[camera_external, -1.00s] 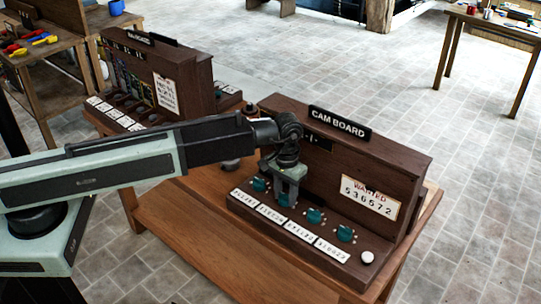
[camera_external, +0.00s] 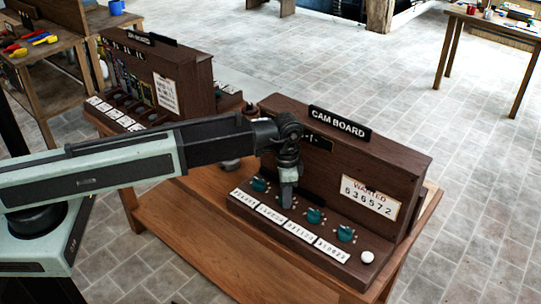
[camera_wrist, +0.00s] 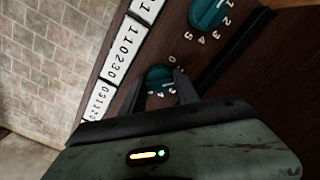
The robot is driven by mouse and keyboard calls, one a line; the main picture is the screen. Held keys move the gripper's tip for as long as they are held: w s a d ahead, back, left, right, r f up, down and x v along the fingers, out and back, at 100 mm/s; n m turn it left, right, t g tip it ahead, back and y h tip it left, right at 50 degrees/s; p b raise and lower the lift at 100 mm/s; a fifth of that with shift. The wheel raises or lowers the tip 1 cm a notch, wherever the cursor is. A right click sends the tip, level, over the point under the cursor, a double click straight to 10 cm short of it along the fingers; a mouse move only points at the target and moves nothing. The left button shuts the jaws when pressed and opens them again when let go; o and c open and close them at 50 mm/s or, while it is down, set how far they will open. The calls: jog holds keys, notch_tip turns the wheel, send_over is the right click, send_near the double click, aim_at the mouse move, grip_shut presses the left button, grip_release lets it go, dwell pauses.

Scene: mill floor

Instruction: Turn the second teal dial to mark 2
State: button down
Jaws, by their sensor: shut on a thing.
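The cam board (camera_external: 375,160) has a row of teal dials on its sloping front. The first dial (camera_external: 259,185) is at the left. My gripper (camera_external: 286,203) reaches down over the second dial and mostly hides it in the external view. In the wrist view, the second teal dial (camera_wrist: 158,76) sits between the two fingers of my gripper (camera_wrist: 160,84), which is shut on it. Small numerals ring the dial, with a 0 and a few others visible. I cannot tell which mark it points to. The third dial (camera_external: 314,215) and fourth dial (camera_external: 346,234) are uncovered.
White number cards (camera_external: 270,215) line the board's front edge. A white knob (camera_external: 368,257) is at its right end. Another dark board (camera_external: 165,80) stands behind at the left. The wooden bench (camera_external: 170,220) has bare room in front.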

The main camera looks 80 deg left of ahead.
jog(key=m, duration=0.5)
jog(key=shift+m, duration=0.3)
dwell(0.4)
jog(key=c, duration=0.9)
grip_release()
notch_tip(320, 180, up, 8)
jog(key=p, duration=0.8)
jog(key=shift+f, duration=0.15)
